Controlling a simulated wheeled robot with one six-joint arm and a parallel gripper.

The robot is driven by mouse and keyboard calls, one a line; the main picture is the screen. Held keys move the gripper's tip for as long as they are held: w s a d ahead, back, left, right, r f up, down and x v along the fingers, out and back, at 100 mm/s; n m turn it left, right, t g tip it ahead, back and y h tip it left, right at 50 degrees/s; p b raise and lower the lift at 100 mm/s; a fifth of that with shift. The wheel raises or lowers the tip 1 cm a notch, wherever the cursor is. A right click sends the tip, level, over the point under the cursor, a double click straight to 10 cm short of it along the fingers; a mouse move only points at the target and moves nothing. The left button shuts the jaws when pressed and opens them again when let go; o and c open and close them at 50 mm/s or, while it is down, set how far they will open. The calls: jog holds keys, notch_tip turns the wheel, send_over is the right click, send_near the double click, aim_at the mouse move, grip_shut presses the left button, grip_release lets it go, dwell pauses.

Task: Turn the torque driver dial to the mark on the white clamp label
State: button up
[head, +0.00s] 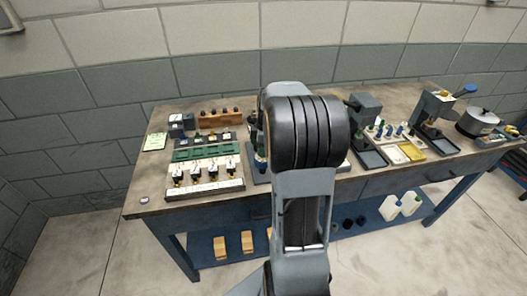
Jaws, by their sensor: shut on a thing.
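My arm stands in the middle of the head view and covers the centre of the workbench. My gripper is hidden behind it, so what it touches cannot be seen. I cannot make out the torque driver or its dial. On the left of the bench a row of small clamps with white labels (205,169) stands on a long board. The marks on the labels are too small to read. Part of a dark blue-grey device (259,157) shows at the left edge of my arm.
The workbench (150,205) has a green rack (200,151), a wooden block holder (220,120) and a green note (155,141) on the left. White bottles (391,207) stand on the lower shelf.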

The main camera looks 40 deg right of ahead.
jog(key=n, duration=0.3)
jog(key=o, duration=1.3)
jog(key=shift+r, duration=0.1)
jog(key=shift+r+p, duration=2.95)
jog(key=shift+r, duration=1)
jog(key=shift+w, duration=0.1)
